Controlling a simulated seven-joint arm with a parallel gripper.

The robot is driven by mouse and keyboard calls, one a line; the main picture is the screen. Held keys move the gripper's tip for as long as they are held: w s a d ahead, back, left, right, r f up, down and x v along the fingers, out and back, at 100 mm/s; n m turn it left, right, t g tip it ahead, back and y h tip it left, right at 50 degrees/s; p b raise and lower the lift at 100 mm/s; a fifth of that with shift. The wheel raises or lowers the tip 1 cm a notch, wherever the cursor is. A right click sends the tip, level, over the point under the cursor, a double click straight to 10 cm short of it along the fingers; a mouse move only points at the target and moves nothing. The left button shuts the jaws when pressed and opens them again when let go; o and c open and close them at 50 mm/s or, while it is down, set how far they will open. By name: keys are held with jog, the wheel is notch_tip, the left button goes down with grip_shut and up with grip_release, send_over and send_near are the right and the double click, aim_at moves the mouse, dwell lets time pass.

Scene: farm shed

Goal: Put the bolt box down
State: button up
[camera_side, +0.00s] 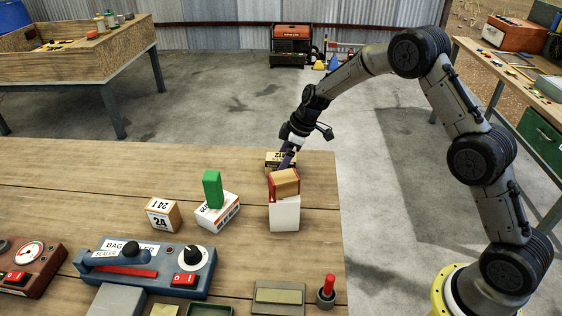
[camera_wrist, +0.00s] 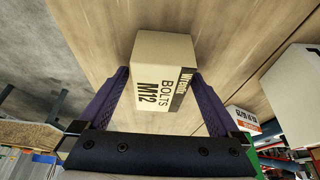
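The bolt box (camera_wrist: 163,72) is a cream carton with a black band and "BOLTS M12" lettering. In the wrist view it sits between the two purple fingers of my gripper (camera_wrist: 163,95), which press against its left and right sides. In the side view the bolt box (camera_side: 274,157) is near the far right part of the wooden bench (camera_side: 120,170), partly hidden by my gripper (camera_side: 287,160). It is low over the bench top; I cannot tell whether its base touches the wood.
A bag sealer (camera_side: 146,268) is in front. The bench's far left is clear.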

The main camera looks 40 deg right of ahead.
jog(key=s+d+r+m, duration=0.1)
jog(key=s+r, duration=0.4)
jog(key=r, duration=0.4)
jog(key=s+d+r, duration=0.1)
jog(key=s+r, duration=0.4)
jog(key=r, duration=0.4)
jog(key=s+a+r+m+h, duration=0.1)
jog(key=s+r+m+h, duration=0.3)
jog(key=s, duration=0.7)
jog(key=s+f+m+t, duration=0.1)
jog(key=s+m, duration=0.3)
jog(key=s, duration=1.4)
jog(key=shift+s+d+f+t+y, duration=0.3)
jog(key=shift+s+d+t+y, duration=0.1)
jog(key=shift+t, duration=0.3)
